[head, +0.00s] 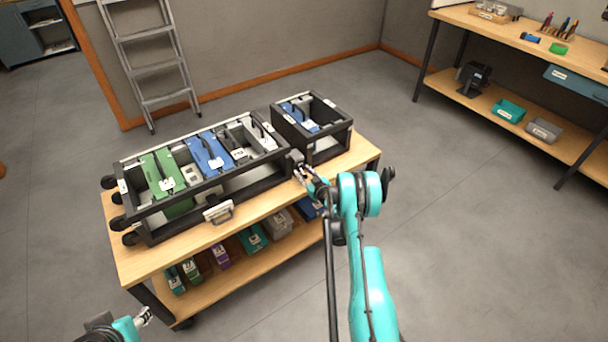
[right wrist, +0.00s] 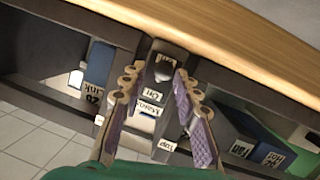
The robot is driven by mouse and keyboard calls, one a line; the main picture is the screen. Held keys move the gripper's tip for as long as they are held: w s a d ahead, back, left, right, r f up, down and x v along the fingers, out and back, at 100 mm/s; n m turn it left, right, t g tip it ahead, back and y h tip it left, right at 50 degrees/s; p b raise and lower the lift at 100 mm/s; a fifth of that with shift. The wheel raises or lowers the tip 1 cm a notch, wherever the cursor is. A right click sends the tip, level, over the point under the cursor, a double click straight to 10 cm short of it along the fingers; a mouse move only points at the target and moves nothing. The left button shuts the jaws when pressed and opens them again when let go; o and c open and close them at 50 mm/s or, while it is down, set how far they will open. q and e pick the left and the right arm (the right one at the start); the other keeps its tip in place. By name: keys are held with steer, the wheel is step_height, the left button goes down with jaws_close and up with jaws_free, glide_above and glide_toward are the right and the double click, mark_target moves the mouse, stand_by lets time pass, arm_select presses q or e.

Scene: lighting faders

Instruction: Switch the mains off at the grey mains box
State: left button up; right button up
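The grey mains box (right wrist: 150,100) is in the right wrist view, with a dark rounded knob or lever (right wrist: 163,70) and white labels that seem to read "On" and "Mains". In the head view a small grey box (head: 295,157), apparently the same one, sits between the two racks, partly hidden by my gripper. My right gripper (right wrist: 157,92) is open, with one finger to each side of the box and the knob between the tips; I cannot tell whether they touch. It also shows in the head view (head: 303,174). My left gripper (head: 146,316) is at the lower left, away from the racks.
A long black rack (head: 200,143) with green, blue and grey modules and a smaller rack (head: 312,128) stand on a wooden trolley (head: 150,262). Its lower shelf holds several coloured modules (head: 252,238). A ladder (head: 155,70) leans at the wall; a workbench (head: 505,38) stands right.

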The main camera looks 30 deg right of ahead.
mark_target(304, 174)
step_height(304, 174, up, 10)
steer(key=shift+f, duration=0.25)
stand_by(0.6)
